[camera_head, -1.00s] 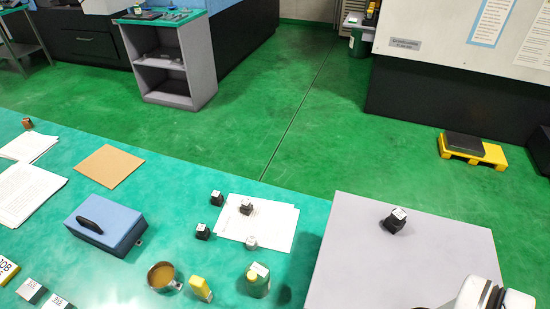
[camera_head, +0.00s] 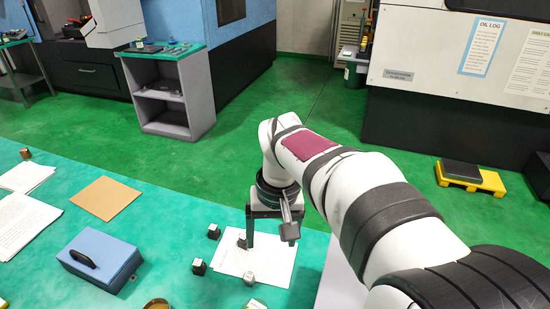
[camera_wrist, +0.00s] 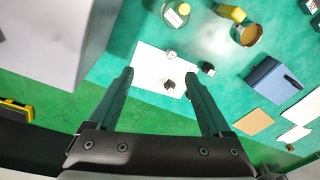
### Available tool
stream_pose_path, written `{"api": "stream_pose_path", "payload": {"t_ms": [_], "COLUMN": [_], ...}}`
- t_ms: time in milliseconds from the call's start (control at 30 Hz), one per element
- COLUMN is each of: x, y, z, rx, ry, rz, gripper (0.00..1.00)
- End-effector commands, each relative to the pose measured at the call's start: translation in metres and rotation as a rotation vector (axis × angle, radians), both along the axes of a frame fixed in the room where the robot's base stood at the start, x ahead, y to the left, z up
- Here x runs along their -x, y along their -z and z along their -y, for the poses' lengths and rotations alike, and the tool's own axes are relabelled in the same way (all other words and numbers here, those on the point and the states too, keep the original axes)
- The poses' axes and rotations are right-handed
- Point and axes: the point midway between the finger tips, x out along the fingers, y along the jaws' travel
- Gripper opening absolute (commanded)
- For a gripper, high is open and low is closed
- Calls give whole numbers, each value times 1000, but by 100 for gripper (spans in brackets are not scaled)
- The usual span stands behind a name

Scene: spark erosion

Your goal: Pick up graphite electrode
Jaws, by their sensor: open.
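Several small dark blocks with pale tops could be the graphite electrode; I cannot tell which one is meant. One (camera_head: 242,242) is on the white paper (camera_head: 280,262), partly behind my gripper. Two others, (camera_head: 213,231) and (camera_head: 199,267), stand on the green table left of the paper. In the wrist view, the block on the paper (camera_wrist: 169,87) lies between and beyond my open fingers. My gripper (camera_head: 268,240) points down above the paper, apart from the blocks and empty; it also shows in the wrist view (camera_wrist: 159,74).
A silvery piece (camera_head: 249,278) stands on the paper's near edge. A blue case (camera_head: 100,258) and brown sheet (camera_head: 105,198) lie to the left. The wrist view shows a mug (camera_wrist: 246,35), a bottle (camera_wrist: 176,13), a yellow item (camera_wrist: 230,12) and a grey raised block (camera_wrist: 45,35).

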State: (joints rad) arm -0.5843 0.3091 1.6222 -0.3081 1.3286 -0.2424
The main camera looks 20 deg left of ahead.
Motion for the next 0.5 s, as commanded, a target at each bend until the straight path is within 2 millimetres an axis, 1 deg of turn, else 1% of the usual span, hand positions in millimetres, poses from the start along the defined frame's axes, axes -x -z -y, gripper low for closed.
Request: {"api": "stream_pose_path", "payload": {"t_ms": [33, 67, 100, 133, 200, 233, 300, 367, 467, 500], "x": [-8, -11, -10, -7, 0, 3, 7, 7, 5, 3], "y": [18, 28, 41, 50, 67, 72, 81, 91, 119, 131], "z": [-54, -82, -116, -138, -174, -184, -198, -201, -204, -205], "rx": [8, 9, 10, 10, 10, 10, 9, 10, 11, 11], "ry": [-138, -212, -298, -354, -449, -475, -512, -520, -518, -518], "rz": [19, 35, 53, 66, 87, 94, 102, 104, 102, 102], "gripper": [83, 83, 83, 83, 83, 83, 83, 83, 83, 83]}}
